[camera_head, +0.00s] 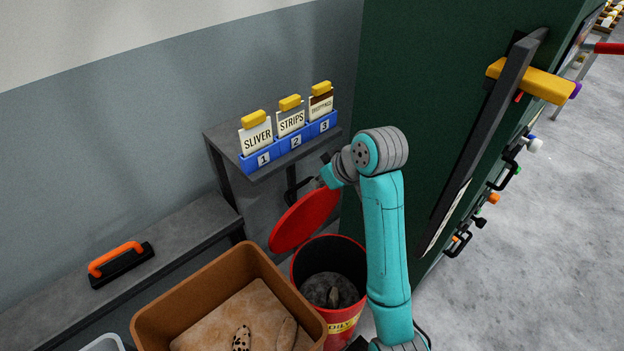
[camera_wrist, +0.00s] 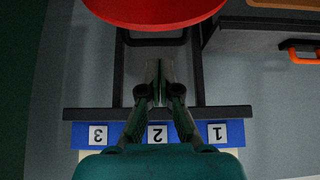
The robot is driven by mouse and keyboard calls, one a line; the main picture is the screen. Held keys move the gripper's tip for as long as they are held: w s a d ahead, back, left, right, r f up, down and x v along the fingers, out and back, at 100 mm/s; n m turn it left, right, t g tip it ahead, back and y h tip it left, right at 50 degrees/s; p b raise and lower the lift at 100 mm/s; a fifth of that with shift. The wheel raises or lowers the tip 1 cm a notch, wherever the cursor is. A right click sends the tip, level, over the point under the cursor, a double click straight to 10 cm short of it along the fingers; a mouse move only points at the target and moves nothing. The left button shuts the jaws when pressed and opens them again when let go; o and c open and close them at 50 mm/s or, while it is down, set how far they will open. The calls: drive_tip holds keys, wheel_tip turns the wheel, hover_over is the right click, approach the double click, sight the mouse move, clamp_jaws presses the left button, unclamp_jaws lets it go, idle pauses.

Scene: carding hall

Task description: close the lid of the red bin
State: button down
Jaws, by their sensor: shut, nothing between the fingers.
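The red bin (camera_head: 341,317) stands on the floor with dark grey waste inside. Its round red lid (camera_head: 303,219) is raised and tilted up at the bin's far left side, leaving the mouth uncovered. The lid (camera_wrist: 155,12) also shows at the top of the wrist view. My gripper (camera_wrist: 159,72) is shut and empty, its fingertips just short of the lid's edge in that picture. In the head view it is beside the lid's upper edge, below the card shelf; its fingertips are hard to make out there. I cannot tell whether it touches the lid.
A wall shelf (camera_head: 229,150) carries blue numbered holders (camera_head: 292,143) with cards. A brown crate (camera_head: 165,305) with lint and debris stands left of the bin. An orange-handled brush (camera_head: 120,262) lies on a grey bench (camera_head: 190,232). A green machine cabinet (camera_head: 420,85) rises at right.

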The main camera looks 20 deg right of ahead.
sight(306, 196)
drive_tip(key=x, duration=0.8)
drive_tip(key=shift+w+f, duration=0.15)
drive_tip(key=shift+f, duration=0.05)
